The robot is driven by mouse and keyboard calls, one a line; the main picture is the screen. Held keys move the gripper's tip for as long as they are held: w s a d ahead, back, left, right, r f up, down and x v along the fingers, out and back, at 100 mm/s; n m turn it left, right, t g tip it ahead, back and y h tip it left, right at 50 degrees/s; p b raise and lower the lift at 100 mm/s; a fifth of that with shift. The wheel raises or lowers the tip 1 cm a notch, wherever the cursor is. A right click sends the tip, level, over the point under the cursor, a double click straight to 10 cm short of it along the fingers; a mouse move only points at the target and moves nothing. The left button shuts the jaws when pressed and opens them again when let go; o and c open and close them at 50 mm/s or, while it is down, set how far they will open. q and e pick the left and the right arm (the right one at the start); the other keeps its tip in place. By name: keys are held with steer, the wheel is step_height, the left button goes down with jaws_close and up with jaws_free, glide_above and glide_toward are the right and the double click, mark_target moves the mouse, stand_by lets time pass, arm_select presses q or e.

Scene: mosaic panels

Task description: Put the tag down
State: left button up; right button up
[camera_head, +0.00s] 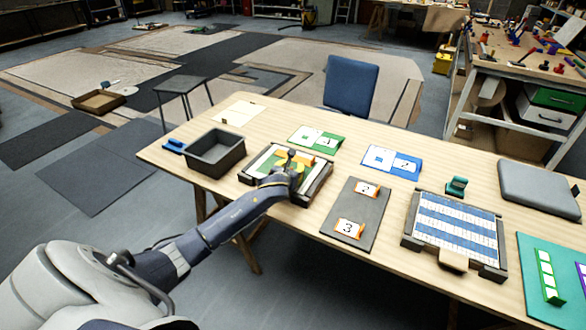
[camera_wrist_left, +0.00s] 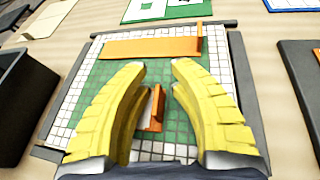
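My left gripper (camera_head: 292,163) is over a green-and-white mosaic panel in a dark frame (camera_head: 318,187). In the left wrist view, its two yellow fingers (camera_wrist_left: 157,65) are apart. An orange tag (camera_wrist_left: 156,105) with a pale face stands low between them over the panel, with a gap on its right side; contact on its left side cannot be told. Another long orange tag (camera_wrist_left: 150,47) lies across the panel's far part. Two orange-and-white tags, one marked 2 (camera_head: 368,189) and one marked 3 (camera_head: 349,228), sit on a dark grey mat (camera_head: 366,212). My right gripper is not in view.
A dark open bin (camera_head: 215,153) stands left of the panel. Green (camera_head: 316,139) and blue (camera_head: 391,161) number cards lie behind it. A blue-and-white striped panel (camera_head: 456,228), a green stamp-like block (camera_head: 456,186), a grey pad (camera_head: 538,190) and a teal mat (camera_head: 540,255) are to the right.

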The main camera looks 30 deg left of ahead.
arm_select(q)
steer(key=shift+d, duration=0.2)
steer(key=shift+s+r, duration=0.1)
steer(key=shift+s, duration=0.05)
steer(key=v, duration=1.1)
steer(key=shift+s+r, duration=0.2)
steer(key=shift+s, duration=0.05)
